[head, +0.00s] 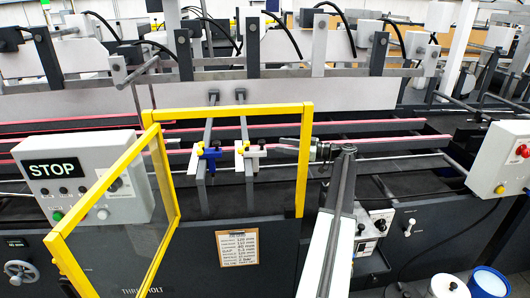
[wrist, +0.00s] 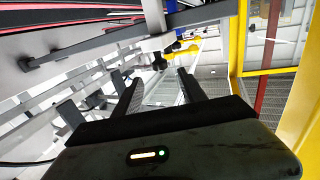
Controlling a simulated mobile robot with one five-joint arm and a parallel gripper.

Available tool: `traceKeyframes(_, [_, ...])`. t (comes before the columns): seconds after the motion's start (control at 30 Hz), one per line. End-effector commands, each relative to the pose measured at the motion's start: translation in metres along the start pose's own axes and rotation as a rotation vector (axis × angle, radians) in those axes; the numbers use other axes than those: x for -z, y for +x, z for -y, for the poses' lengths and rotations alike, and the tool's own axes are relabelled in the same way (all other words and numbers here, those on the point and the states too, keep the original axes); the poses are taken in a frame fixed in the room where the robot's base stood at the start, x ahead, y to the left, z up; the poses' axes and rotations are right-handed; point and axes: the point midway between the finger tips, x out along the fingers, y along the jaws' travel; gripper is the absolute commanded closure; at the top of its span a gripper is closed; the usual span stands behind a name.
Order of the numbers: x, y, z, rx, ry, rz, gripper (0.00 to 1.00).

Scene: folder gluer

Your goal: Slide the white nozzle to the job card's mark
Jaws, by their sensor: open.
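The white nozzle (head: 247,148) sits on a rail inside the yellow frame in the head view, just right of the blue nozzle (head: 209,153). My gripper (head: 284,145) reaches in from the right at about nozzle height, a short way right of the white nozzle. In the wrist view my gripper (wrist: 160,88) is open, with nothing between its fingers. The white nozzle (wrist: 156,44) and a dark knob show ahead, beyond the fingertips. The job card (head: 238,248) hangs on the dark front panel below; its writing is too small to read surely.
The yellow frame (head: 306,180) stands close around my arm's reach, and its clear door (head: 115,200) swings out to the left. A STOP box (head: 75,185) is at left, a control box with a red button (head: 505,155) at right. Pink strips run along the machine.

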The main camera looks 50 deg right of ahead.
Motion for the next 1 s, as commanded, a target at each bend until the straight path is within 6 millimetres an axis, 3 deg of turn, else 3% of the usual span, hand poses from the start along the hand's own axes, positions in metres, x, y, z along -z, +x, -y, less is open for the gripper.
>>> traceKeyframes(0.43, [0.002, 0.068, 0.000, 0.001, 0.000, 0.000, 0.52])
traceKeyframes(0.8, [0.001, 0.078, 0.000, 0.000, 0.000, 0.000, 0.52])
traceKeyframes(0.97, [0.001, 0.077, 0.000, 0.000, 0.000, 0.000, 0.96])
traceKeyframes(1.0, [0.001, 0.077, 0.000, 0.000, 0.000, 0.000, 1.00])
